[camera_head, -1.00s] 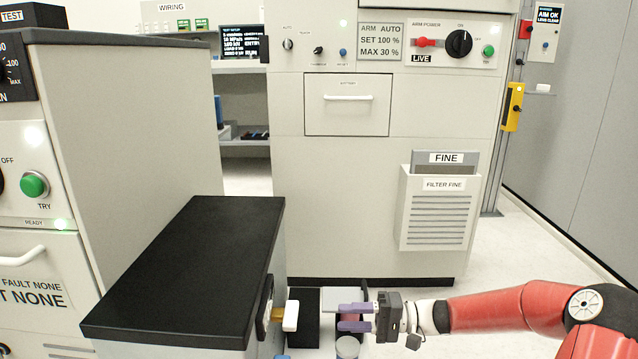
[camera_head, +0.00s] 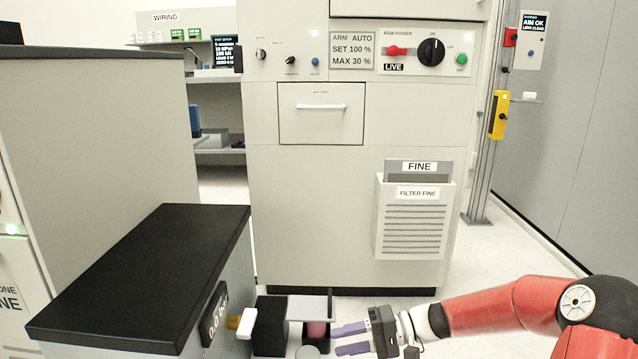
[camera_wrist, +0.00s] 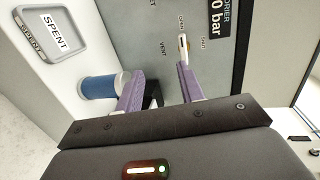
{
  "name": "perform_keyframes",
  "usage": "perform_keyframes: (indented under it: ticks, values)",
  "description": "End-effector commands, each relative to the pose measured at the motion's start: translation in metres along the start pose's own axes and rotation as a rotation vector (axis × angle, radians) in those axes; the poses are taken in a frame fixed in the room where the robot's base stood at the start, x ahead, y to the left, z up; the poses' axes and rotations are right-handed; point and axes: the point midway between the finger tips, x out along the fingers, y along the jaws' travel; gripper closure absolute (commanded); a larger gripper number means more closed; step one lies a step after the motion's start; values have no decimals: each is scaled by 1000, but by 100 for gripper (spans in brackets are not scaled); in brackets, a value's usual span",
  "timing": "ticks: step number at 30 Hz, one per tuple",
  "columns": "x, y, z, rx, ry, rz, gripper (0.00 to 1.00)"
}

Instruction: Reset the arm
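The arm cabinet (camera_head: 350,215) stands ahead. Its display (camera_head: 352,49) reads ARM AUTO, SET 100 %, MAX 30 %. To the left of it is a small blue button (camera_head: 315,62) whose label looks like RESET. To the right are a red ARM POWER switch (camera_head: 398,50) above a LIVE label, a black knob (camera_head: 431,52) and a green button (camera_head: 461,59). My gripper (camera_head: 340,340) is low in front of the cabinet, well below these controls. Its purple fingers are apart with nothing held; the wrist view also shows them open (camera_wrist: 158,75).
A black-topped unit (camera_head: 150,270) stands at left; its white-ended lever (camera_head: 249,323) is left of my fingers. A FILTER FINE holder (camera_head: 413,218) juts from the cabinet.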

Motion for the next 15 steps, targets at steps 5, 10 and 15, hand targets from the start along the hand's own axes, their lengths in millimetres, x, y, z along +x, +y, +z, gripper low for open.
perform_keyframes:
  ticks: [5,10,15]
  values:
    - [10,1,22,7,-55,160,62]
    - [13,1,49,12,-100,367,62]
    - [4,-6,88,-4,-111,667,62]
